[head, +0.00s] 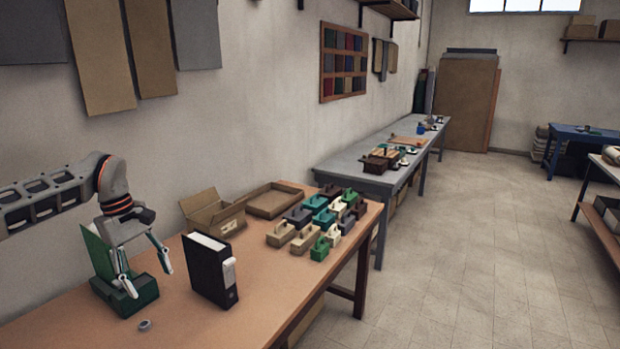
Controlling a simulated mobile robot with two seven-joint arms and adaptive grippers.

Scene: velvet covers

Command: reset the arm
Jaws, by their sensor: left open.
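My left arm comes in from the left, and its gripper (146,268) hangs open, pointing down over the near left part of the wooden table (262,275). Its fingers are spread above and in front of a dark green box-like holder (130,297) with a lighter green panel (98,252) standing up from it. Nothing shows between the fingertips. I cannot tell whether a finger touches the green holder. My right gripper is not in view.
A black binder (208,272) stands just right of the gripper. A small grey ring (145,325) lies in front. An open cardboard box (213,214), a shallow brown tray (272,200) and several coloured handled blocks (304,238) stand farther back. Bare tabletop lies between binder and blocks.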

